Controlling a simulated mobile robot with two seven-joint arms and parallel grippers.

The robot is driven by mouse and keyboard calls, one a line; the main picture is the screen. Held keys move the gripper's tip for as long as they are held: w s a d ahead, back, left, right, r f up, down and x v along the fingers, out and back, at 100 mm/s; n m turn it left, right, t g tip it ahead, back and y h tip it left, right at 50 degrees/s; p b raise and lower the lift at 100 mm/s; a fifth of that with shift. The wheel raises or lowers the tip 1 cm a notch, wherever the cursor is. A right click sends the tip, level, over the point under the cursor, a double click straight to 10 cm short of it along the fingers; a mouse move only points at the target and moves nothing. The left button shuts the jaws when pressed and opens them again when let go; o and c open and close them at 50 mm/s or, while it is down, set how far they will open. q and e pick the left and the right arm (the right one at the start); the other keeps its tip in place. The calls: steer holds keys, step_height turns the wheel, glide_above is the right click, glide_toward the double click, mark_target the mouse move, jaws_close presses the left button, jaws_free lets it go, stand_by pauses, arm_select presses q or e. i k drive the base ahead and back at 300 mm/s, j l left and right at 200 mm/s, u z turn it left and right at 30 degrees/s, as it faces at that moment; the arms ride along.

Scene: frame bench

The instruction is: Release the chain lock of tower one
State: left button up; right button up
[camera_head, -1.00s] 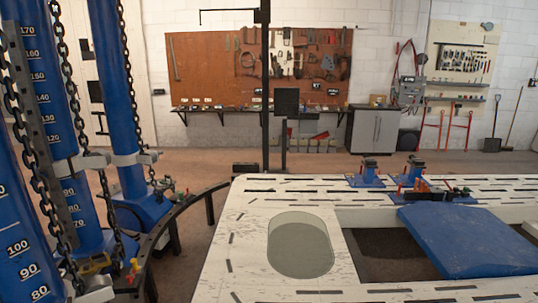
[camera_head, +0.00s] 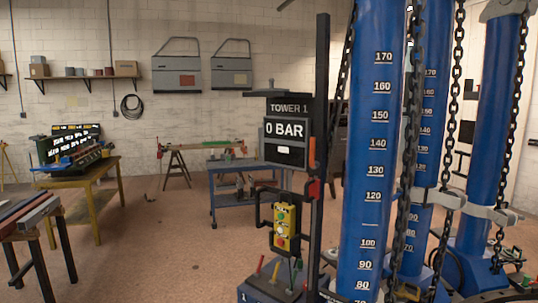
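Tower one stands right of centre as a tall blue column (camera_head: 376,150) with white height marks. Its black sign (camera_head: 290,107) reads TOWER 1, and the gauge display (camera_head: 285,130) below reads 0 BAR. A dark chain (camera_head: 406,170) runs down the right side of the column. A yellow control box (camera_head: 283,225) with coloured buttons hangs below the display. Several coloured levers (camera_head: 275,272) rise from the blue base at the bottom. I cannot tell the state of the chain lock. Neither gripper shows in this view.
Two more blue columns (camera_head: 495,130) with chains stand to the right. A blue trolley (camera_head: 237,193) is behind the tower. A yellow workbench (camera_head: 85,183) and a dark-legged stand (camera_head: 38,228) are on the left. The floor (camera_head: 160,250) between is open.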

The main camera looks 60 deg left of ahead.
mark_target(314, 165)
steer(key=j+u, duration=0.1)
steer(key=u, duration=1.65)
steer(key=i+j, duration=0.75)
steer(key=j, duration=0.15)
steer(key=i+j, duration=0.75)
steer(key=j, duration=0.2)
